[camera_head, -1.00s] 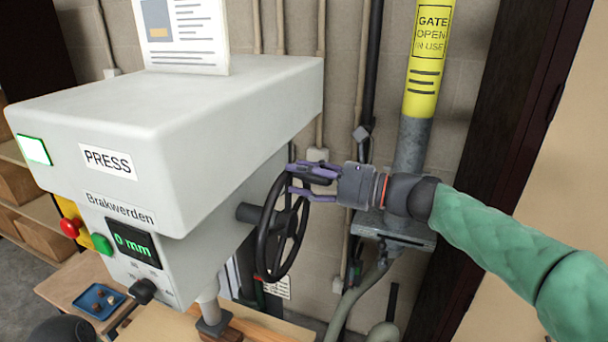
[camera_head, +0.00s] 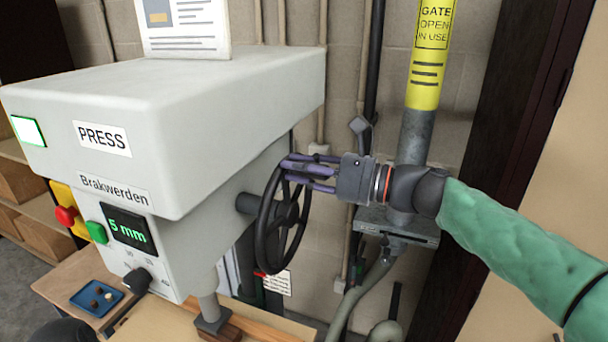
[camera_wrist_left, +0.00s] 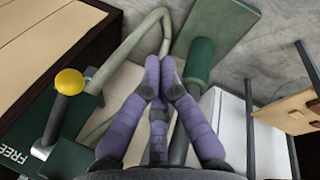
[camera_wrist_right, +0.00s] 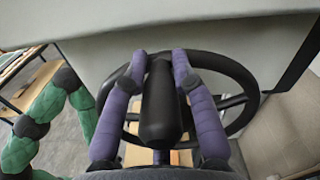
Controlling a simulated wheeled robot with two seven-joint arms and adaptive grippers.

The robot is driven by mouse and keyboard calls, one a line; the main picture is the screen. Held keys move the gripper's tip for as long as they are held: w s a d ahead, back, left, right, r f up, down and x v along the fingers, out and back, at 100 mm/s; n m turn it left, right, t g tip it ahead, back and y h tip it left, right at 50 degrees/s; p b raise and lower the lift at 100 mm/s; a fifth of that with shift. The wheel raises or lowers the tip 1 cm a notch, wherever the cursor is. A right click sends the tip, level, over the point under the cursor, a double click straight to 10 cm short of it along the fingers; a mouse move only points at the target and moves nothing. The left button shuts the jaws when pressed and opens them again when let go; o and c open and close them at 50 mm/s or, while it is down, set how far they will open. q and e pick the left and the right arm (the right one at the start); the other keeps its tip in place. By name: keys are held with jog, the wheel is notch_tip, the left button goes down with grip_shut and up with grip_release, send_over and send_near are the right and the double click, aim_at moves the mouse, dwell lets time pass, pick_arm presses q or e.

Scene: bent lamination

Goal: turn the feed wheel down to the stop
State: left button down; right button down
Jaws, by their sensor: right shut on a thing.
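The black feed wheel (camera_head: 264,228) stands on a short shaft at the right side of the grey press (camera_head: 200,110). My right gripper (camera_head: 290,168) is at the wheel's upper part, its purple fingers shut on the wheel's handle. In the right wrist view the black handle (camera_wrist_right: 160,105) lies between the fingers, with the wheel rim (camera_wrist_right: 247,92) behind. The green display (camera_head: 129,229) reads 5 mm. The press's ram (camera_head: 210,308) reaches down to a block over wood strips. In the left wrist view my left gripper (camera_wrist_left: 160,68) has its fingertips together, empty, above the floor.
A grey post with a yellow gate sign (camera_head: 428,60) and a metal bracket (camera_head: 400,228) stand right of the wheel. Pipes run along the wall behind. A blue tray (camera_head: 97,297) lies on the bench at left. A yellow knob (camera_wrist_left: 69,82) shows in the left wrist view.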

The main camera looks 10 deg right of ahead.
aim_at(267, 227)
jog(key=shift+s+a+f+n+b, duration=1.05)
jog(key=shift+n+b, duration=0.9)
jog(key=shift+b, duration=0.85)
jog(key=shift+s+a+f+n+b, duration=0.7)
jog(key=shift+s+f+n+b, duration=0.95)
jog(key=shift+b, duration=1.1)
jog(key=shift+s+a+f+n+b, duration=0.85)
jog(key=shift+s+n+b, duration=0.25)
jog(key=shift+n+b, duration=1.4)
jog(key=shift+b, duration=0.45)
jog(key=shift+a+f, duration=0.1)
jog(key=c, duration=1)
grip_release()
